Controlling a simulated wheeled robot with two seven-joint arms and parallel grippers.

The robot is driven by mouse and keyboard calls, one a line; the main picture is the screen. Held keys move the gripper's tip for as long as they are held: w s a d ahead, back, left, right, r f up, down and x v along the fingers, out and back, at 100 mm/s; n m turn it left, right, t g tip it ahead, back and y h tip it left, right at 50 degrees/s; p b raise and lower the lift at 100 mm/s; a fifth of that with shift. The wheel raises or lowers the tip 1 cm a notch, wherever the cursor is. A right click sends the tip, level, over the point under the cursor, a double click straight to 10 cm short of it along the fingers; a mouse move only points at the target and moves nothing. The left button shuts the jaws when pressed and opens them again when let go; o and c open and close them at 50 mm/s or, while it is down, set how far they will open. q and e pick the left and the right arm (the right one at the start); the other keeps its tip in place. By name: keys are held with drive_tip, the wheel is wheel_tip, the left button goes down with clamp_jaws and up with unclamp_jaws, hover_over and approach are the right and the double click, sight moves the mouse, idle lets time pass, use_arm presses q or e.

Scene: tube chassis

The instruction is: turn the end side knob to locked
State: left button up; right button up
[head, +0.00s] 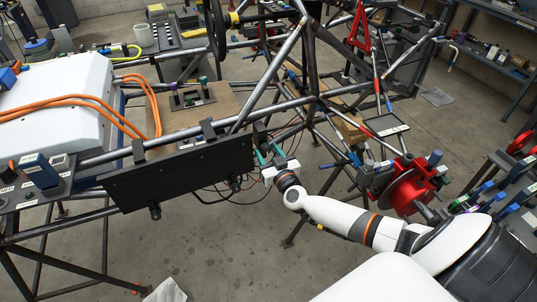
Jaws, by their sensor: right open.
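A long black panel (185,176) hangs from the frame tube in the middle of the head view. Two dark knobs stick out along its lower edge: a left knob (155,211) and a right knob (235,186). A small dark part also shows at the panel's right end (259,136). I cannot tell which of these is the end side knob or how it is turned. My right gripper (268,152) has teal fingers, open, close to the panel's right end. Whether the fingers touch anything there is unclear. My left gripper is not in view.
Steel frame tubes (312,60) rise behind my right gripper, with thin cables hanging below it. A white box (62,90) with orange cables lies at left. The floor below the panel is mostly open.

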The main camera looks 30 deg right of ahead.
drive_tip(key=c, duration=1)
drive_tip(key=shift+o, duration=0.2)
drive_tip(key=shift+m, duration=0.3)
drive_tip(key=shift+a+m+p, duration=0.1)
drive_tip(key=shift+m+p, duration=0.4)
drive_tip(key=shift+m, duration=0.5)
drive_tip(key=m, duration=0.9)
drive_tip(key=shift+f, duration=0.1)
drive_tip(key=m+b, duration=0.1)
drive_tip(key=m, duration=0.5)
drive_tip(key=shift+b, duration=0.3)
drive_tip(key=shift+m, duration=0.3)
